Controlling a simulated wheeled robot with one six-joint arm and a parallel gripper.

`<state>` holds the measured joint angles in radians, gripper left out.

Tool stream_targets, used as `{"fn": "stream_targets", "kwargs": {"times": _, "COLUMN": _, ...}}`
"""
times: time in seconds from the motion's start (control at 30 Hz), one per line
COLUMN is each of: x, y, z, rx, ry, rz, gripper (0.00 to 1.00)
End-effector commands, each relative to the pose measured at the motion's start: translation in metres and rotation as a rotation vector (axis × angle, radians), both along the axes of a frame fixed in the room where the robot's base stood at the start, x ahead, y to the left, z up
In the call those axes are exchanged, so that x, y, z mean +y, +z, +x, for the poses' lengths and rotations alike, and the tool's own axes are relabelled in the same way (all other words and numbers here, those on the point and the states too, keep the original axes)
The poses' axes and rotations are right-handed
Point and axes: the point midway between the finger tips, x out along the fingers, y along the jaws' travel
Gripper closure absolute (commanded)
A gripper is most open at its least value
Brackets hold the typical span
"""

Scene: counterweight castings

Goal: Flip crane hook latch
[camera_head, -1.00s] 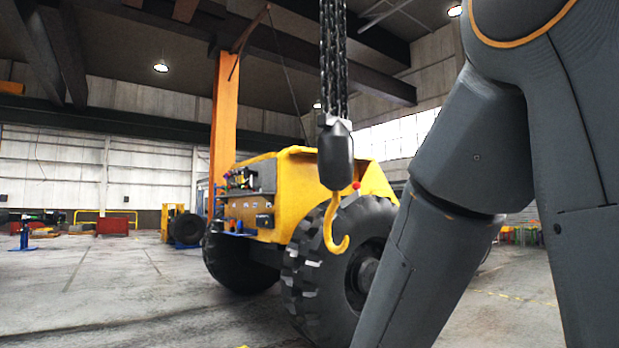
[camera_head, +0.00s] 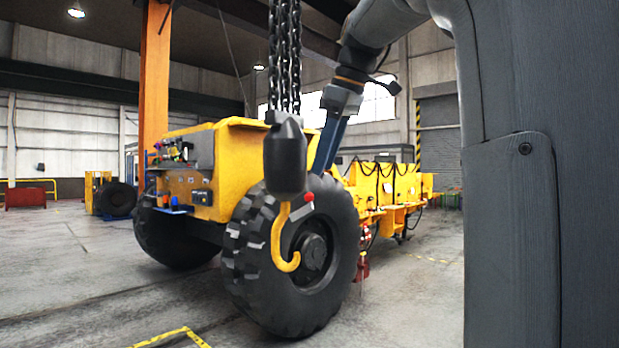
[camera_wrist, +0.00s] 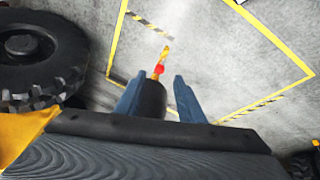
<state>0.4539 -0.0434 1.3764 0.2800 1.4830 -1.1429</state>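A yellow crane hook (camera_head: 281,240) hangs below a black hook block (camera_head: 286,158) in the head view. A grey latch (camera_head: 299,211) with a red tip (camera_head: 308,197) shows at the upper right of the hook. In the wrist view my gripper (camera_wrist: 158,83) has two blue fingers spread apart. The block (camera_wrist: 149,99) appears between them, closer to the left finger. The red tip (camera_wrist: 158,69) and yellow hook (camera_wrist: 165,50) show beyond. I cannot tell whether a finger touches the block.
Black chains (camera_head: 285,60) hold the block from above. A yellow vehicle (camera_head: 235,150) with a large black tire (camera_head: 262,285) stands behind the hook. Yellow floor markings (camera_wrist: 265,50) show on the concrete. Open floor (camera_head: 60,290) lies at left.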

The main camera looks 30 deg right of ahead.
Motion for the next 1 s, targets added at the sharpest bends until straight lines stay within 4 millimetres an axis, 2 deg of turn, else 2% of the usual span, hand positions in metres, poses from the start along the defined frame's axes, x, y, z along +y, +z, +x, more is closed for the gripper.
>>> {"fn": "stream_targets", "kwargs": {"times": 0.03, "x": 0.0, "y": 0.004, "z": -0.001, "rx": -0.003, "ry": 0.009, "rz": -0.002, "gripper": 0.65}}
{"fn": "stream_targets", "kwargs": {"times": 0.13, "x": 0.003, "y": -0.001, "z": 0.002, "rx": -0.004, "ry": 0.018, "rz": -0.003, "gripper": 0.65}}
{"fn": "stream_targets", "kwargs": {"times": 0.4, "x": 0.011, "y": -0.04, "z": 0.019, "rx": -0.001, "ry": 0.023, "rz": -0.003, "gripper": 0.65}}
{"fn": "stream_targets", "kwargs": {"times": 0.6, "x": 0.013, "y": -0.059, "z": 0.028, "rx": -0.004, "ry": 0.021, "rz": -0.004, "gripper": 0.65}}
{"fn": "stream_targets", "kwargs": {"times": 0.97, "x": 0.012, "y": -0.065, "z": 0.03, "rx": -0.004, "ry": 0.017, "rz": -0.004, "gripper": 0.65}}
{"fn": "stream_targets", "kwargs": {"times": 1.0, "x": 0.012, "y": -0.065, "z": 0.03, "rx": -0.004, "ry": 0.017, "rz": -0.004, "gripper": 0.72}}
